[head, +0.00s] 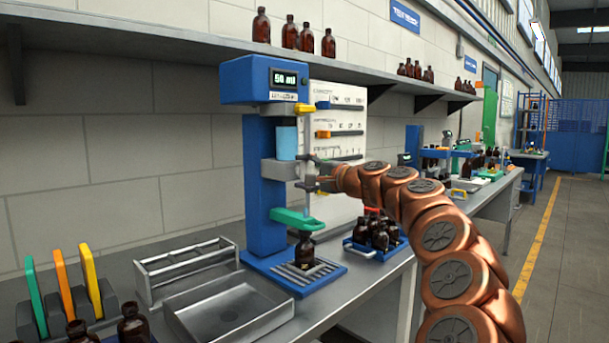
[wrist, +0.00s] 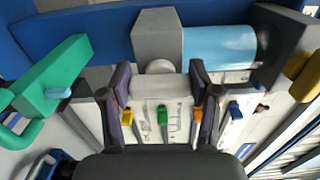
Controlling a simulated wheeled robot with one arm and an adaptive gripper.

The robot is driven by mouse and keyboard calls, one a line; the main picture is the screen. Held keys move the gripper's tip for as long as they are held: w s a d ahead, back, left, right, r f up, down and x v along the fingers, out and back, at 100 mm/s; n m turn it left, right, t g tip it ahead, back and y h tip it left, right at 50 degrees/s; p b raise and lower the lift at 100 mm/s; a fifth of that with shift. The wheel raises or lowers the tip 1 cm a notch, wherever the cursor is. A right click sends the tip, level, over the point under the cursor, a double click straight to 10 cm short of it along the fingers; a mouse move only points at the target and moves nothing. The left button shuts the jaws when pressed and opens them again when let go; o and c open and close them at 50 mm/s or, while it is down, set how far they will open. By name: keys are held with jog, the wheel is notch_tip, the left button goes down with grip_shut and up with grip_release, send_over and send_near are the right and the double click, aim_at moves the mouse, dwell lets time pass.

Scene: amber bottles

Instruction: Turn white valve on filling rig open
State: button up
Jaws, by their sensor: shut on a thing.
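The blue filling rig (head: 265,170) stands on the bench, its display reading 50 ml. It has a light blue cylinder (head: 287,143), a yellow part (head: 305,109) near the top and a green part (head: 297,219) lower down. An amber bottle (head: 305,251) stands upright on its slatted base. My gripper (head: 318,178) is at the rig's front, at mid height. In the wrist view, my gripper (wrist: 160,75) has its fingers on either side of a pale piece, the white valve (wrist: 160,88), and is shut on it. In the head view my gripper hides the valve; its exact angle is unclear.
A white panel (head: 345,100) with coloured levers stands behind the rig. A blue crate of amber bottles (head: 368,251) is to its right. A metal tray (head: 228,311) and a rack (head: 185,266) are to its left. A shelf (head: 180,42) with bottles runs above.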

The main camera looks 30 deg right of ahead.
jog(key=o, duration=1.2)
jog(key=shift+c, duration=0.2)
jog(key=shift+s, duration=0.1)
jog(key=shift+s+d+r, duration=0.1)
jog(key=shift+s+d, duration=0.05)
jog(key=shift+s, duration=0.4)
jog(key=v, duration=1)
jog(key=shift+s, duration=0.3)
jog(key=shift+d, duration=0.1)
